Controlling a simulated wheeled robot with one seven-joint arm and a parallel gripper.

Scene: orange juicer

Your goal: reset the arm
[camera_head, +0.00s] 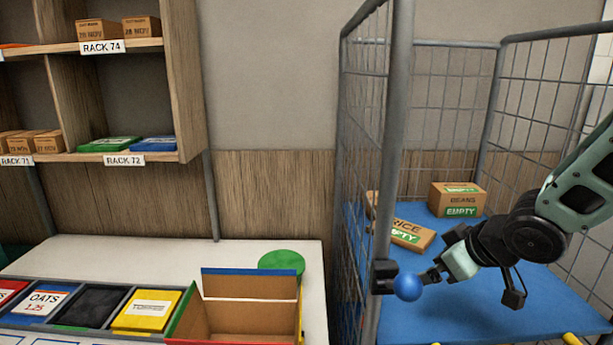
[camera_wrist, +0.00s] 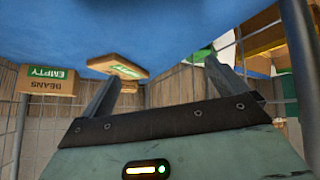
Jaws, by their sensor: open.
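The ball does not show there.
To the left, a white counter (camera_head: 130,255) bears coloured bins and an open carton (camera_head: 250,312). A wooden shelf (camera_head: 185,80) hangs above.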

